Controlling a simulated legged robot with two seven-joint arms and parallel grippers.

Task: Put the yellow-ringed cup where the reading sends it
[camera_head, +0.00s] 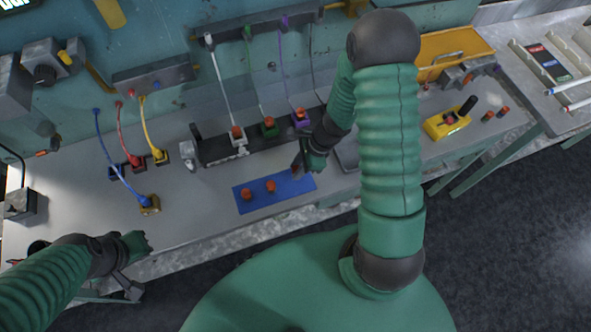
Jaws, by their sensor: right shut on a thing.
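My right gripper (298,166) is over the right end of the blue mat (258,203), shut on a small orange-red cup that it mostly hides. I cannot make out a ring on that cup. Two more orange-red cups, a left one (247,194) and a middle one (270,186), stand on the mat; their ring colours are too small to tell. My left gripper (142,262) is low at the left, off the bench's front edge and away from the cups; its jaws are unclear. A display (15,4) at the top left is cut off and unreadable.
Behind the mat, a dark rack (215,150) has white (239,141), green (269,127) and purple (300,117) cabled holders. Red, yellow and blue cables reach holders at the left. A yellow device (447,122) stands right. The bench's front left is bare.

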